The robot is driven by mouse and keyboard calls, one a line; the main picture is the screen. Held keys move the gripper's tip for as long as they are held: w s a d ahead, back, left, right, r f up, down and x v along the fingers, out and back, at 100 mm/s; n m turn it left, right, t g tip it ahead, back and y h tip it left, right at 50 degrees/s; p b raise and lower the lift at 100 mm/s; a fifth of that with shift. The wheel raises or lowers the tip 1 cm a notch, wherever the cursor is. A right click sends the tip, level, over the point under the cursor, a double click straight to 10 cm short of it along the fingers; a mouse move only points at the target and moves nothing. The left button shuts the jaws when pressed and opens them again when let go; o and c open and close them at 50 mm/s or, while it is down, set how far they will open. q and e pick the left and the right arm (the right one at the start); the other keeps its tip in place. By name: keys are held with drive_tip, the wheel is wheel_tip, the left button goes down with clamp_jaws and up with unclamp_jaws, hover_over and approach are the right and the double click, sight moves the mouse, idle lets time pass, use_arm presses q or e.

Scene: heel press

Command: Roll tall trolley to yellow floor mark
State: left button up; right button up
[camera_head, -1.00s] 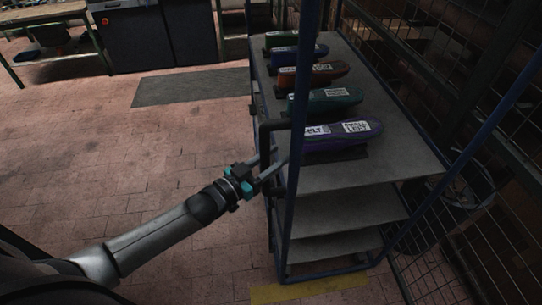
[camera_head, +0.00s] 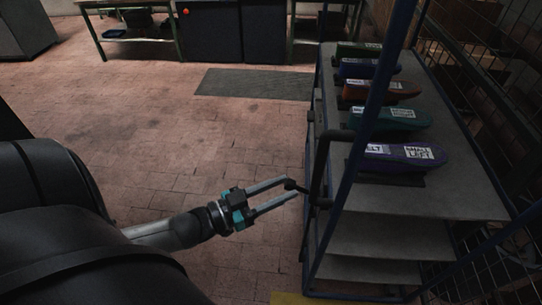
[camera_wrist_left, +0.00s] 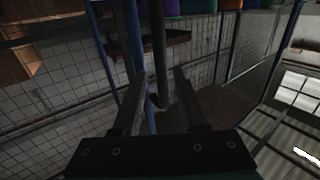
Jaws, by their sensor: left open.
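The tall trolley (camera_head: 430,198) stands at the right of the head view, with a blue frame, grey shelves and a dark upright handle (camera_head: 318,170) on its left side. My left gripper (camera_head: 292,189) is open, its fingertips close to the handle's lower end. In the left wrist view a dark upright bar (camera_wrist_left: 158,45) shows between the open fingers (camera_wrist_left: 160,76); whether they touch it I cannot tell. Part of a yellow floor mark (camera_head: 325,299) shows at the bottom edge by the trolley's near end. My right gripper is out of view.
Several coloured shoe-shaped pieces (camera_head: 400,155) lie on the trolley's top shelf. A wire mesh fence (camera_head: 500,80) runs along its right. A dark mat (camera_head: 255,83) and a workbench (camera_head: 130,6) are farther back. The tiled floor (camera_head: 170,130) on the left is clear.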

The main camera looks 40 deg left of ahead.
use_arm(q)
drive_tip(key=shift+v, duration=1.05)
